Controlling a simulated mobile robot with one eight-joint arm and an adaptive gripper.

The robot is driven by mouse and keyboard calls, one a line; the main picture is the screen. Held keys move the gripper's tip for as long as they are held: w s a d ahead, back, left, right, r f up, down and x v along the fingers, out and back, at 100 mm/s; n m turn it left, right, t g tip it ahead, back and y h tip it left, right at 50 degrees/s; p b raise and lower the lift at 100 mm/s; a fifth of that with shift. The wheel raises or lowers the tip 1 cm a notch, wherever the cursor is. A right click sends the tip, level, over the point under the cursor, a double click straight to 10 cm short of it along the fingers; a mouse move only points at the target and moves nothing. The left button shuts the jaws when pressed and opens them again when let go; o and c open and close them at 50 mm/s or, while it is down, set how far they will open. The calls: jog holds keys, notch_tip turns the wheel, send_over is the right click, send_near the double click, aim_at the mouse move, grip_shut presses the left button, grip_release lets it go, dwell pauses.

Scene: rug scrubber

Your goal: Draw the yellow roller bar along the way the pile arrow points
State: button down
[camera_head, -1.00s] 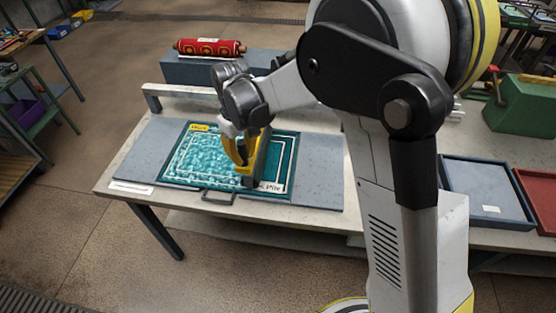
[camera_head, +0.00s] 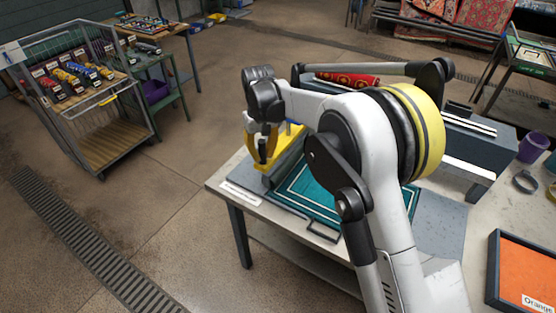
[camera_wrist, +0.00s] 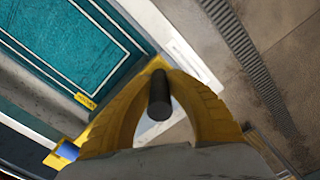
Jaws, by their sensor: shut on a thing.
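The yellow roller bar (camera_head: 268,178) lies across the left end of the teal rug (camera_head: 320,188), partly hidden by my gripper (camera_head: 262,152). In the wrist view, my gripper's yellow fingers (camera_wrist: 160,90) are shut on a dark round handle (camera_wrist: 158,98). A yellow piece with a blue end (camera_wrist: 66,150) shows at lower left there, perhaps the bar's end. The rug (camera_wrist: 65,35) shows plain teal with white border lines and a small yellow label (camera_wrist: 85,101) at its corner. The pile arrow cannot be read in either current view.
The rug lies on a grey table (camera_head: 445,222); my arm hides part of it. A red roll (camera_head: 345,80) lies behind. An orange tray (camera_head: 525,270) is at right, a purple cup (camera_head: 533,147) behind it. A wire cart (camera_head: 95,110) stands left across open floor.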

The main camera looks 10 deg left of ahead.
jog(key=w+a, duration=0.2)
jog(key=a, duration=0.4)
jog(key=shift+p, duration=0.35)
jog(key=shift+a+r, duration=0.1)
jog(key=shift+a, duration=0.05)
jog(key=c, duration=1.5)
grip_release()
jog(key=shift+o, duration=1.2)
jog(key=shift+w+a, duration=0.1)
jog(key=shift+a, duration=0.1)
jog(key=shift+d, duration=0.15)
notch_tip(320, 180, up, 12)
